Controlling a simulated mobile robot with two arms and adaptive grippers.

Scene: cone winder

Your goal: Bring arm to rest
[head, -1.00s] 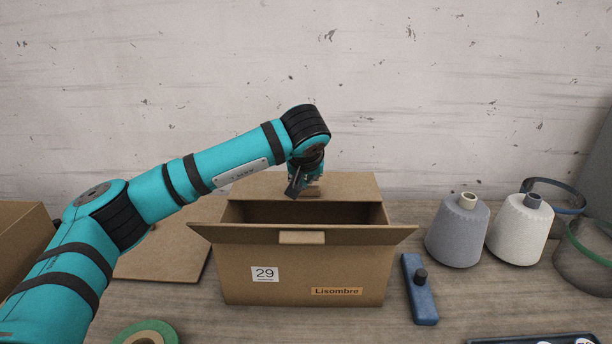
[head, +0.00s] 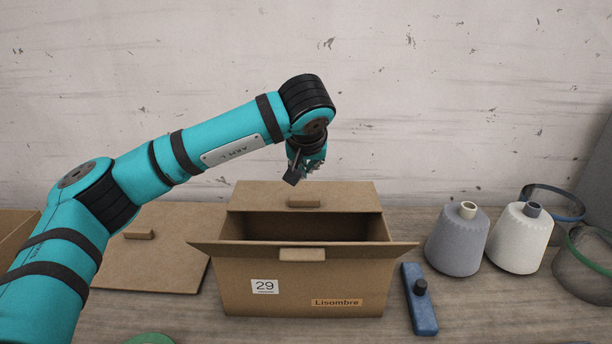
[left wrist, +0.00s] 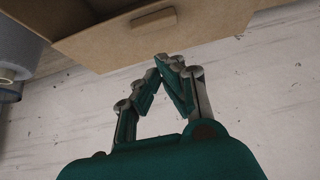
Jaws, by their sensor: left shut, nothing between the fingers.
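My left arm (head: 215,140) reaches in from the left in the head view, and its left gripper (head: 310,172) hangs in the air above the back flap of a cardboard box. In the left wrist view the left gripper (left wrist: 164,62) has its fingertips together with nothing between them. The open cardboard box (head: 300,282) carries the label 29 and the name Lisombre. Its back flap (head: 345,196) also shows in the left wrist view (left wrist: 120,40), beyond the fingertips and apart from them. My right gripper does not show.
A grey cone (head: 457,243) and a white cone (head: 518,240) stand right of the box. A blue tool with a black knob (head: 422,312) lies beside it. A cardboard panel (head: 165,255) lies left of the box. A pale wall (head: 450,90) rises behind.

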